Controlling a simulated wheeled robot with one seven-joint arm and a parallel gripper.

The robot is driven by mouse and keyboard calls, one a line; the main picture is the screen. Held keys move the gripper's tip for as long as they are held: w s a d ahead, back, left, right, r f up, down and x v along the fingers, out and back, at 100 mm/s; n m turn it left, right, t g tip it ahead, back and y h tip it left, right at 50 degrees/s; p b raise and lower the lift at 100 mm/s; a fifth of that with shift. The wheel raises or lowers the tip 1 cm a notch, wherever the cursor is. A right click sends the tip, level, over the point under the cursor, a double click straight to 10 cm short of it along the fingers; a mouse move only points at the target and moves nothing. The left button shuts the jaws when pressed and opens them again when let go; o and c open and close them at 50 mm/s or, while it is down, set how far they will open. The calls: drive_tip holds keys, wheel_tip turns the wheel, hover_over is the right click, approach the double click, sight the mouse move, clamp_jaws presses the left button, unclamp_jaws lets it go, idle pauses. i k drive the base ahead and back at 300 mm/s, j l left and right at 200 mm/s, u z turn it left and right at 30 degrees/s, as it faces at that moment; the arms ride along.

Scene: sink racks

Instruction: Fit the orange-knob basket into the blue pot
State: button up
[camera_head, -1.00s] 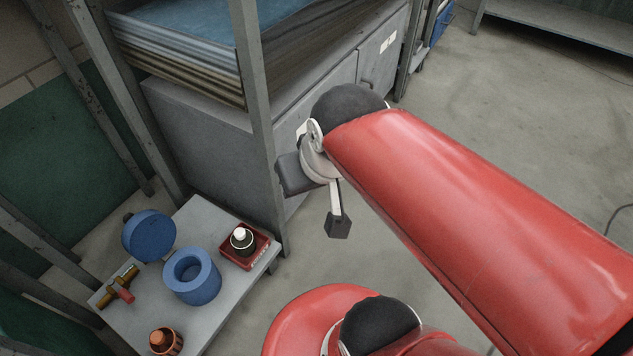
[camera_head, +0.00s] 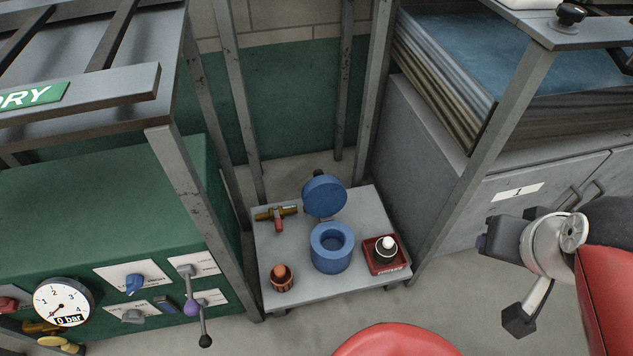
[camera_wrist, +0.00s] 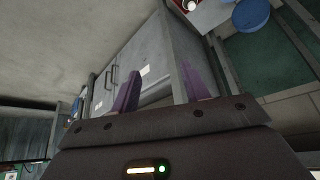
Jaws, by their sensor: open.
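The orange-knob basket (camera_head: 282,284) stands upright at the front left of a low grey table in the head view. It is copper-brown with a rounded orange knob on top. The blue pot (camera_head: 332,257) stands to its right and is open at the top. Its round blue lid (camera_head: 324,197) is tilted up behind it. The lid also shows at the top right in the wrist view (camera_wrist: 251,14). My gripper (camera_wrist: 161,70) is open, with two purple fingers apart and nothing between them. It is well away from basket and pot; my arm is at the right in the head view.
A red tray (camera_head: 397,266) holds a dark, white-topped piece right of the pot. A brass valve (camera_head: 276,213) with red handle lies at the back left. Rack posts (camera_head: 468,175) flank the grey table (camera_head: 330,287). A green control panel (camera_head: 110,290) is at left.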

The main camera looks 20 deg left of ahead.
sight(332, 248)
drive_tip(key=k+j+u, duration=0.1)
drive_tip(key=u, duration=1.55)
